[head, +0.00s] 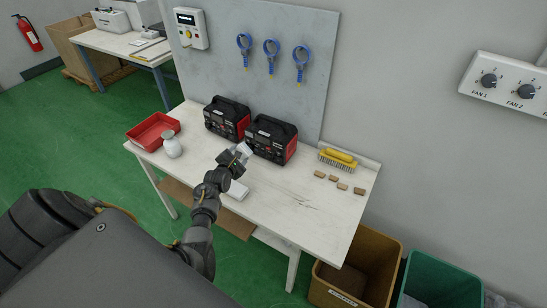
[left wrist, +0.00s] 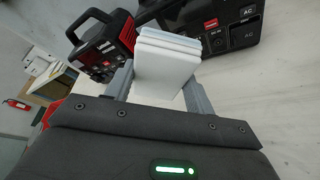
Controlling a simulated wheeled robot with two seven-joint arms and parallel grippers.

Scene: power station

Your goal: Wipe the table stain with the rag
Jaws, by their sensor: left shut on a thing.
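My left gripper (head: 238,157) is shut on a white folded rag (head: 244,148) above the table (head: 270,205), in front of the two power units. In the left wrist view the rag (left wrist: 167,58) is a thick layered pad standing between the two fingers of my left gripper (left wrist: 160,85). Dark streaks, which look like the stain (head: 306,201), mark the tabletop to the right of the gripper, near the front edge. The rag is apart from these streaks. My right gripper is not in view.
Two red-and-black power units (head: 227,117) (head: 271,139) stand at the back. A yellow brush (head: 338,158) and several small brown blocks (head: 342,186) are at right.

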